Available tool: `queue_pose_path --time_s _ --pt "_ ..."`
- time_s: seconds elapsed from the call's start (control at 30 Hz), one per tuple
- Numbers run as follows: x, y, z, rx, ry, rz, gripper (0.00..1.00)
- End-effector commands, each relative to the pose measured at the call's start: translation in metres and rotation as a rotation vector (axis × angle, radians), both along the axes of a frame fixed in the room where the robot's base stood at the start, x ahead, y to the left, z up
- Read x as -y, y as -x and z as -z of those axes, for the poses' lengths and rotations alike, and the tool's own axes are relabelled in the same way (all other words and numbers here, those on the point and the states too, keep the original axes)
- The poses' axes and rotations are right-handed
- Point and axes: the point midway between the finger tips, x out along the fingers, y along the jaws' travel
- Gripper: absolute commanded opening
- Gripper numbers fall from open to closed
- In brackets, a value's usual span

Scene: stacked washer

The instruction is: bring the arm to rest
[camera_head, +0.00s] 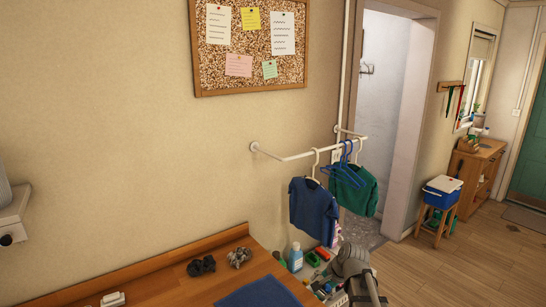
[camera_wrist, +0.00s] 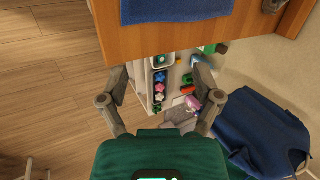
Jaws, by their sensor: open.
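My gripper (camera_wrist: 157,78) shows in the wrist view with its two grey fingers spread apart. It is open, and nothing is held between the fingers. Beyond them is a pale shelf unit (camera_wrist: 145,92) with small items. In the head view a grey part of my arm (camera_head: 358,268) shows at the lower right, beside the end of the wooden counter (camera_head: 190,290). My fingers cannot be made out in that view.
A wall rail (camera_head: 300,155) holds a blue garment (camera_head: 313,210) and a green garment (camera_head: 355,188) near my arm. A cork board (camera_head: 250,45) hangs above. Open floor (camera_head: 450,265) lies right.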

Motion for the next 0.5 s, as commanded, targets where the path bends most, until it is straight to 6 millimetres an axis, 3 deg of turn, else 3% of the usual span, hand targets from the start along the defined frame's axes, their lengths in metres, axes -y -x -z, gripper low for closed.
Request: queue_pose_path --time_s 0.03,0.2,0.4,0.5 --pt "-0.003 0.021 0.012 -0.004 0.056 -0.08 0.82" --pt "0.0 0.074 0.037 -0.029 0.249 -0.366 0.82" --pt "0.008 0.123 0.055 -0.081 0.413 -0.655 0.82" --pt "0.012 0.138 0.059 -0.102 0.458 -0.748 0.82"
